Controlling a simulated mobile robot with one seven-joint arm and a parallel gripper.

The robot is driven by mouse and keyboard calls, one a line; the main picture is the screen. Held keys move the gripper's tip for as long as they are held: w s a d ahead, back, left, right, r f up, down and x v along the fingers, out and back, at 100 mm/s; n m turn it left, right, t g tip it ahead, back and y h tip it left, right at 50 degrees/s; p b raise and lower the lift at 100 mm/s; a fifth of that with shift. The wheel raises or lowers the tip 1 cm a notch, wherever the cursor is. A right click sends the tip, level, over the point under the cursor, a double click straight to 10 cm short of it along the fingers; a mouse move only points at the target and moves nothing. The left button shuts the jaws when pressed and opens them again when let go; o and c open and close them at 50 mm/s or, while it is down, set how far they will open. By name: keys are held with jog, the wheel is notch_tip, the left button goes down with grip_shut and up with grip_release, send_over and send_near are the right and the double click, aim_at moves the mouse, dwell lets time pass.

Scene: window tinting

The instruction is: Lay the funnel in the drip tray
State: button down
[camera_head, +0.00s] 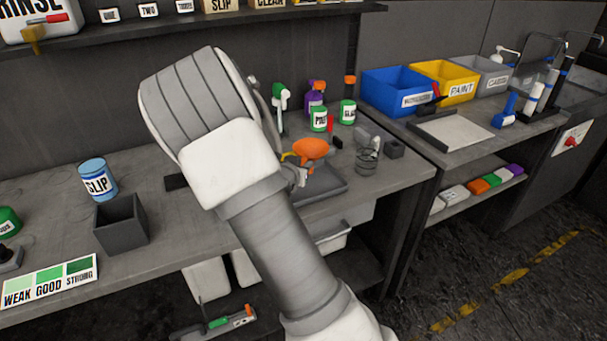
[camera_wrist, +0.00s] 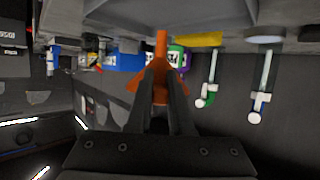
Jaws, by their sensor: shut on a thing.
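The orange funnel (camera_head: 311,148) is held above the drip tray in the head view. It also shows in the wrist view (camera_wrist: 161,50), between the fingers. My gripper (camera_wrist: 161,85) is shut on the funnel; in the head view my arm hides most of it. The drip tray (camera_head: 322,184) is a shallow dark grey tray on the bench, partly hidden behind my arm. I cannot tell whether the funnel touches the tray.
A dark square bin (camera_head: 121,222) and the SLIP tub (camera_head: 97,179) stand on the left.

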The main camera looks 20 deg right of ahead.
jog(key=shift+f, duration=1.4)
jog(key=shift+f+b, duration=0.2)
jog(key=shift+b, duration=0.1)
jog(key=c, duration=0.8)
grip_release()
